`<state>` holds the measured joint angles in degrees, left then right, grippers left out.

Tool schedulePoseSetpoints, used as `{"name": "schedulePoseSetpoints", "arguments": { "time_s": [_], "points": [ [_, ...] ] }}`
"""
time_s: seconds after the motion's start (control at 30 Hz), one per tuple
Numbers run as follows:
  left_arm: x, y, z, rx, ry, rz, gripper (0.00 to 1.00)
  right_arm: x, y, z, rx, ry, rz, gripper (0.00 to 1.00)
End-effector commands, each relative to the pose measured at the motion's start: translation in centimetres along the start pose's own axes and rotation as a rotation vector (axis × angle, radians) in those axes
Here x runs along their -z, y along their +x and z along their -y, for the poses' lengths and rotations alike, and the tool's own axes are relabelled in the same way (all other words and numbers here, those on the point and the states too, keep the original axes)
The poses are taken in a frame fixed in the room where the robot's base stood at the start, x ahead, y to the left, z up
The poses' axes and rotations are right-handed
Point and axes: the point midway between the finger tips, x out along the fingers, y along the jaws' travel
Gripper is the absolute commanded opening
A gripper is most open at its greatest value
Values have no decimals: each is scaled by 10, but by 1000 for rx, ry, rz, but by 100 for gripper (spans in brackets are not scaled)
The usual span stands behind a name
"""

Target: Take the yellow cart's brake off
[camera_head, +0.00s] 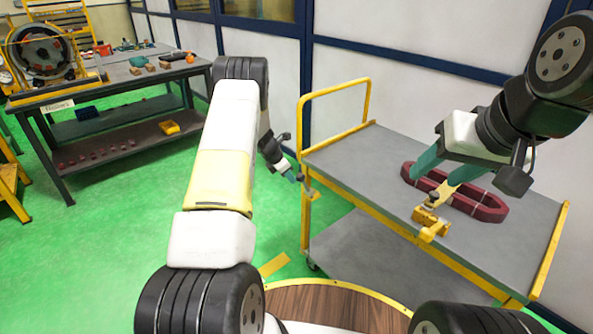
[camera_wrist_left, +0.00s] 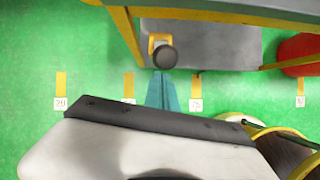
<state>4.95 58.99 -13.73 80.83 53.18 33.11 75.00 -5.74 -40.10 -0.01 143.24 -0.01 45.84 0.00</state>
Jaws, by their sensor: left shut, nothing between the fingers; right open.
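The yellow cart (camera_head: 345,184) stands to the right, with a grey top and a lower shelf (camera_head: 362,255). My left gripper (camera_head: 298,178) is shut and empty beside the cart's near left corner post. A small yellow bracket (camera_head: 312,191) sits by that post, just past the fingertips. In the left wrist view a black knob (camera_wrist_left: 165,57) on a yellow bracket (camera_wrist_left: 155,41) lies just ahead of my shut fingers (camera_wrist_left: 162,92). Whether they touch it I cannot tell.
A yellow fitting with a dark knob (camera_head: 431,222) sits at the cart top's near edge. A round wooden top with a yellow rim (camera_head: 325,303) stands in front. A workbench (camera_head: 110,84) is at the back left. Green floor (camera_head: 110,225) between is clear.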

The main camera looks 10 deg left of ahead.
Motion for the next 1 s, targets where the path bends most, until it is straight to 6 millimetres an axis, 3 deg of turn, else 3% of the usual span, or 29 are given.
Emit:
{"name": "schedulePoseSetpoints", "arguments": {
  "time_s": [0.5,1.0],
  "points": [
    [-48,-2,-4,-1,2,4,0,0,0,0,0,0,0,52],
    [-65,2,-3,1,2,13,0,0,0,0,0,0,0,52]
  ]
}}
